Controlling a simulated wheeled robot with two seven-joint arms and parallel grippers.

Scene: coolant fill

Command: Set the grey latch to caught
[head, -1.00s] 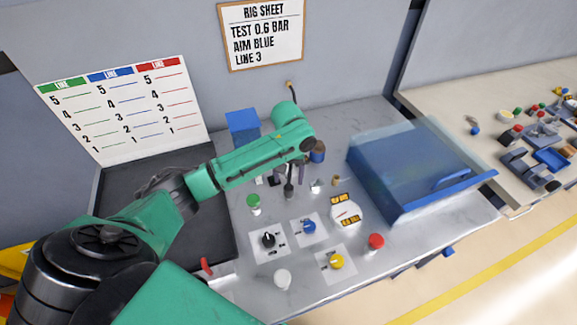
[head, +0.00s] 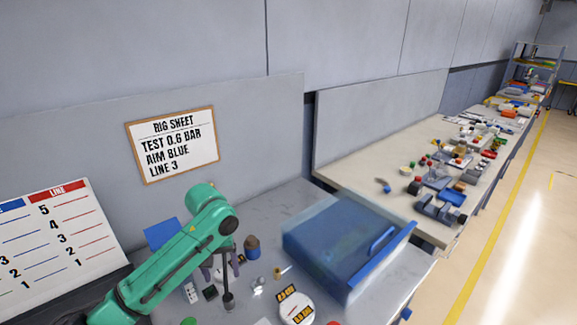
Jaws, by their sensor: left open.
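I cannot make out the grey latch for certain. A small silvery fitting (head: 258,287) stands on the grey bench just right of my left gripper, but its shape is too small to tell its setting. My left arm comes in from the lower left and bends down over the bench. My left gripper (head: 222,272) hangs below the bend, partly hidden by the arm, and is open. A dark upright rod with a round foot (head: 228,298) shows at the gripper; I cannot tell whether they touch. My right gripper is not in view.
A blue box with a clear lid (head: 340,245) stands right of the gripper. A brown-topped bottle (head: 252,248), a brass fitting (head: 277,272) and a gauge (head: 296,308) are close by. A rig sheet (head: 172,143) hangs behind. Another bench (head: 350,165) with many parts runs off right.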

